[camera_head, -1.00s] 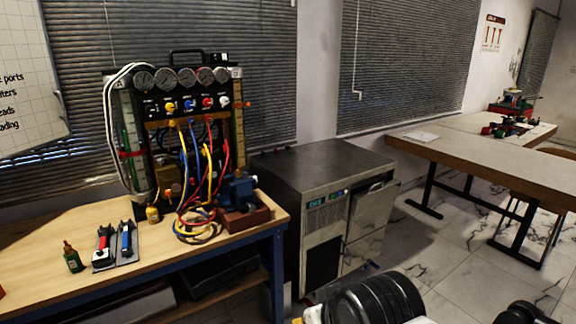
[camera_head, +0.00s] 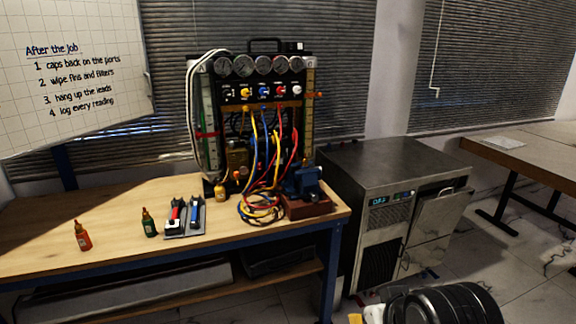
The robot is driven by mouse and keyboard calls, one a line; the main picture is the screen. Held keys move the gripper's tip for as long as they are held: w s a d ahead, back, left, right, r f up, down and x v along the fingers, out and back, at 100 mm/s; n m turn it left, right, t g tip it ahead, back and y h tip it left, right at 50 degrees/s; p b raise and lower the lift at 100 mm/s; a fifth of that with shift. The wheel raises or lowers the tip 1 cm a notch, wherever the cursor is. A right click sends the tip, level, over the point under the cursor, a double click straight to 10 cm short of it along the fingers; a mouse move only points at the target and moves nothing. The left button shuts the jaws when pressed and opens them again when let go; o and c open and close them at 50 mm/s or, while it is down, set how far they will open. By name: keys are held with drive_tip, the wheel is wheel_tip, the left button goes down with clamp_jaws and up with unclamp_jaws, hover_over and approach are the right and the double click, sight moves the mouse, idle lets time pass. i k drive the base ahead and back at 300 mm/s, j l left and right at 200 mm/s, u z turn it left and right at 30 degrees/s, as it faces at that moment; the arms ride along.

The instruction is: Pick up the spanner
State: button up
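I cannot make out a spanner for certain in this view. On the wooden workbench (camera_head: 60,215), a red-handled tool (camera_head: 176,212) and a blue-handled tool (camera_head: 195,211) lie side by side on grey holders near the bench's middle. They are too small to tell what kind of tools they are. My gripper is not in view.
A gauge rig (camera_head: 254,92) with coloured hoses stands at the bench's back. A blue vise (camera_head: 302,182) sits right of it. Small bottles, red (camera_head: 82,236) and green (camera_head: 149,223), stand at left. A steel cabinet (camera_head: 385,165) and another table (camera_head: 525,150) are to the right.

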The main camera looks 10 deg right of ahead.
sight(193, 218)
drive_tip(key=i+j+z, duration=0.35)
drive_tip(key=j, duration=0.55)
drive_tip(key=i+j+z, duration=0.3)
drive_tip(key=j, duration=0.6)
drive_tip(key=i+j+z, duration=0.15)
drive_tip(key=j+z, duration=0.2)
drive_tip(key=j, duration=0.65)
drive_tip(key=j+z, duration=0.3)
drive_tip(key=j, duration=0.7)
